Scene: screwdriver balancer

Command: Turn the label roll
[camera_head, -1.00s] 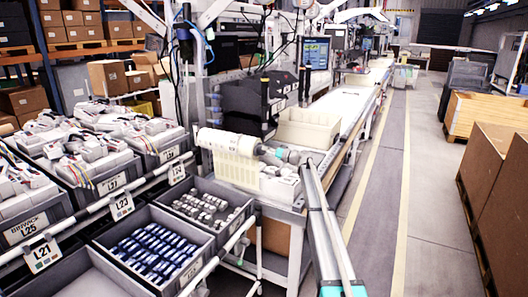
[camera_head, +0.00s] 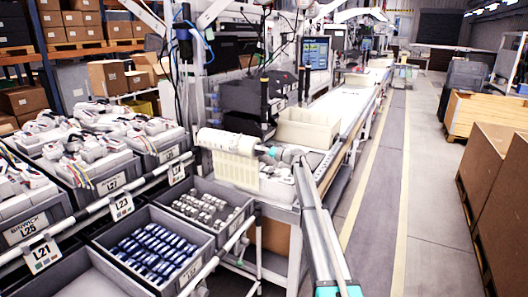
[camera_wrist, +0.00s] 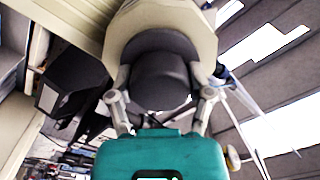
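The label roll (camera_head: 225,142) is a cream-white cylinder lying about level at the near end of the workbench, above a cream slotted bin. My gripper (camera_head: 266,152) is at its right end, in line with it. In the wrist view, the roll's cream end (camera_wrist: 168,18) fills the top, with a dark grey round hub (camera_wrist: 162,78) facing my camera. My gripper (camera_wrist: 162,88) has one finger on each side of this hub, very near or touching it. The fingertips are partly hidden, so I cannot tell whether they press on it.
A cream bin (camera_head: 306,128) stands on the bench behind my arm. Grey bins of blue parts (camera_head: 152,252) and metal parts (camera_head: 206,206) are at lower left. A screen (camera_head: 316,53) and a dark machine (camera_head: 248,97) stand behind. The aisle (camera_head: 385,190) on the right is clear.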

